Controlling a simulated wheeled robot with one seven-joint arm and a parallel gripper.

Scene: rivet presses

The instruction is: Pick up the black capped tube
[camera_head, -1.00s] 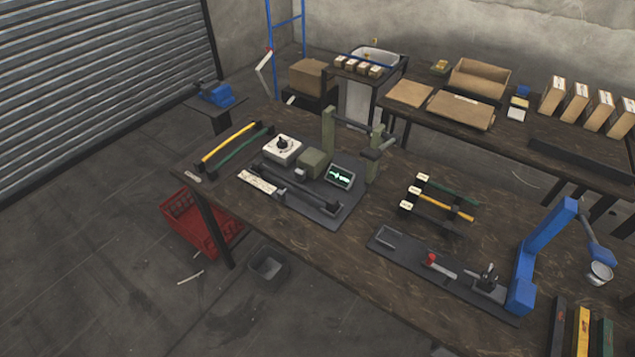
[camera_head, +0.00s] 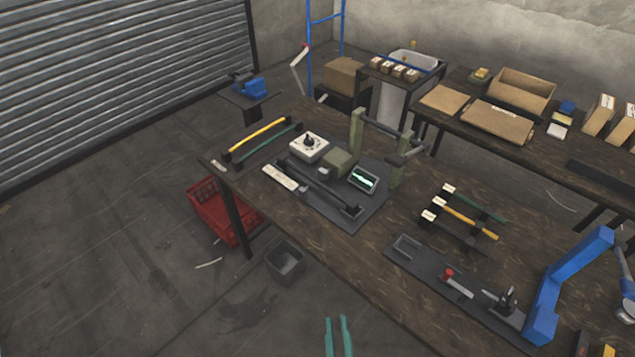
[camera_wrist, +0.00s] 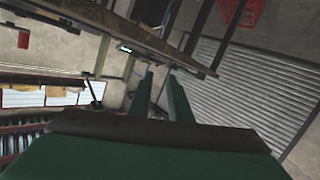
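A black tube (camera_head: 318,186) with dark end pieces lies on the dark grey plate (camera_head: 356,224) of the left bench station. A second dark bar (camera_head: 457,236) lies in a small rack, below a yellow and a green one; I cannot tell whether it is a capped tube. My gripper (camera_head: 337,320) shows at the bottom edge of the head view, in front of the bench and well away from both. In the wrist view its two green fingers (camera_wrist: 160,72) stand apart with nothing between them. The black tube cannot be made out there.
A yellow tube (camera_head: 256,136) and a green tube (camera_head: 268,144) lie at the bench's left end. A white box with a knob (camera_head: 309,148), a small screen (camera_head: 364,179) and a blue press frame (camera_head: 565,285) stand on the bench. A grey bin (camera_head: 285,262) and red crate (camera_head: 215,213) are on the floor.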

